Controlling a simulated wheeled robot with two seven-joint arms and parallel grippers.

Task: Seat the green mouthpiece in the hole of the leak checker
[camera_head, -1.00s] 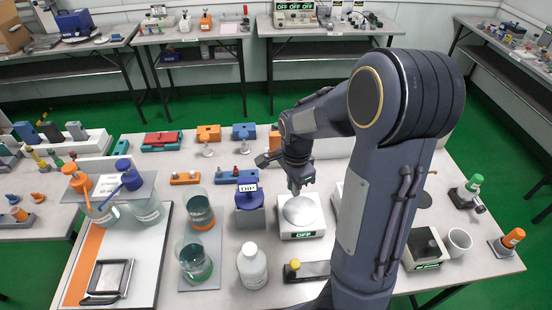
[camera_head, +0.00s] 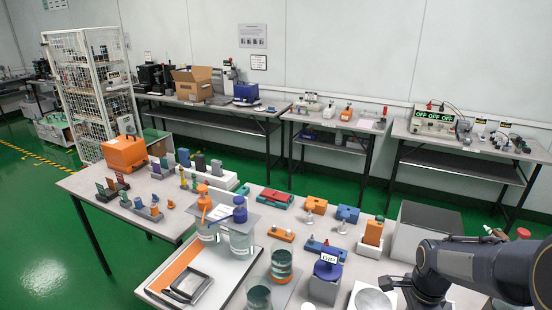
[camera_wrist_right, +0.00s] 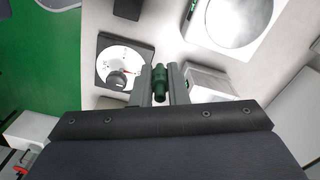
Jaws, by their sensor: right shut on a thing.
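The green mouthpiece (camera_wrist_right: 160,84) is held between the two grey fingers of my right gripper (camera_wrist_right: 161,76) in the right wrist view. The right gripper (camera_head: 392,284) also shows at the lower right of the head view, close to a round grey pan; the mouthpiece cannot be made out there. In the wrist view, a device with a white round dial face and black knob (camera_wrist_right: 122,66) lies left of the fingers, apart from the mouthpiece. I cannot tell whether it is the leak checker, and no hole is clearly visible. My left gripper is not in view.
The white scale with a round pan (camera_wrist_right: 238,22) is at the wrist view's upper right. In the head view, a blue-topped DIP block (camera_head: 325,270), a beaker (camera_head: 281,265), an orange block (camera_head: 373,232) and a large grey box (camera_head: 428,222) crowd the table.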

